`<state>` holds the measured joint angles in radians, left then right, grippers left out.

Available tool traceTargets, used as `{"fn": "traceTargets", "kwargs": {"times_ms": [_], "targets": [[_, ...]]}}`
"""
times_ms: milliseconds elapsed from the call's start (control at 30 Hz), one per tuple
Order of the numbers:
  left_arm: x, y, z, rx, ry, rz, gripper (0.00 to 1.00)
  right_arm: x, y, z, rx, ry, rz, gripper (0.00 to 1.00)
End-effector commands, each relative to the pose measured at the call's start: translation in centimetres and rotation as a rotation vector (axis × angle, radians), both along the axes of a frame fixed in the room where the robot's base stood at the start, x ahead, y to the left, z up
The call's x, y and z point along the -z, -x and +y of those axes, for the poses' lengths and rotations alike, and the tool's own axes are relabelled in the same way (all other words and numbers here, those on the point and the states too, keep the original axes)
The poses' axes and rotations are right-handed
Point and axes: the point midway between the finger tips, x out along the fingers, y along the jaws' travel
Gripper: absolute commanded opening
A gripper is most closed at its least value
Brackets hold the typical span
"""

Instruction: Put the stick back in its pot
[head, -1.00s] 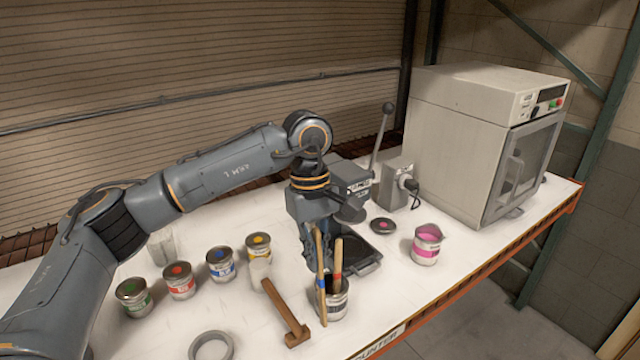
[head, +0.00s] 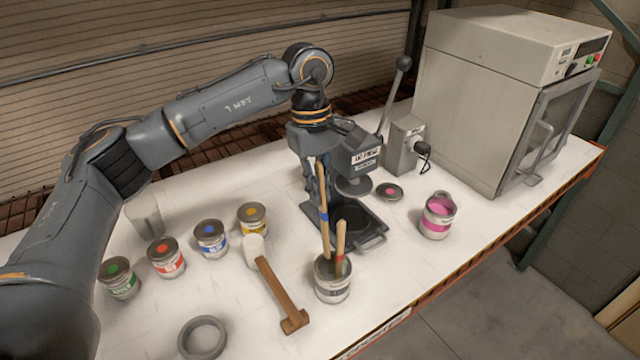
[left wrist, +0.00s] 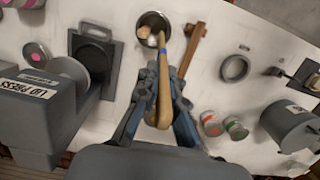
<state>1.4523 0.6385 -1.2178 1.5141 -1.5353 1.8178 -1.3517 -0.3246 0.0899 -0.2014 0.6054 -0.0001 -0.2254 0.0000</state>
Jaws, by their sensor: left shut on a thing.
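A wooden stick with a blue band (head: 324,216) stands nearly upright in my left gripper (head: 319,192), which is shut on its upper part. The pot (head: 333,291), a grey metal can with a label, is right below. The stick's lower end is at the pot's mouth in the head view; in the left wrist view the stick (left wrist: 163,50) reaches over the pot's opening (left wrist: 154,18). I cannot tell how far inside it is. Another stick with a red band (head: 340,240) leans in the pot. My right gripper is not in view.
A mallet (head: 278,292) lies left of the pot, a grey ring (head: 202,338) at the front. Several paint cans, including a blue-labelled one (head: 211,239), stand left. A lid press (head: 360,165) is behind; an open pink can (head: 438,217) and a large machine (head: 490,100) are right.

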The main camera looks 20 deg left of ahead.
Motion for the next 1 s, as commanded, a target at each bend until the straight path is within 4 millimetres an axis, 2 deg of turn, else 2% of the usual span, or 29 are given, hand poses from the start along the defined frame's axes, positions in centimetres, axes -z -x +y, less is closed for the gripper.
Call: {"fn": "traceTargets", "kwargs": {"times_ms": [67,300,367,467,733,1000], "targets": [[0.9,-0.1,0.2,-0.001,-0.001,0.002,0.0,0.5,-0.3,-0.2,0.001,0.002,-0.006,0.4],[2.8,-0.4,0.6,-0.001,-0.001,0.002,0.0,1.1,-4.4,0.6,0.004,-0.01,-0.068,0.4],[3.3,-0.4,0.6,-0.001,0.0,0.002,0.0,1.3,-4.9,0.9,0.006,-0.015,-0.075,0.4],[4.2,-0.3,0.5,0.0,0.0,0.001,0.0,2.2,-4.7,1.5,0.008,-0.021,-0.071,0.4],[6.3,-0.2,0.2,0.0,0.0,0.001,0.0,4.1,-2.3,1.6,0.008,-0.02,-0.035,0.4],[8.5,0.0,0.0,0.001,-0.001,0.001,0.0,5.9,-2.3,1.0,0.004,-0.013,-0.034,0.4]]}}
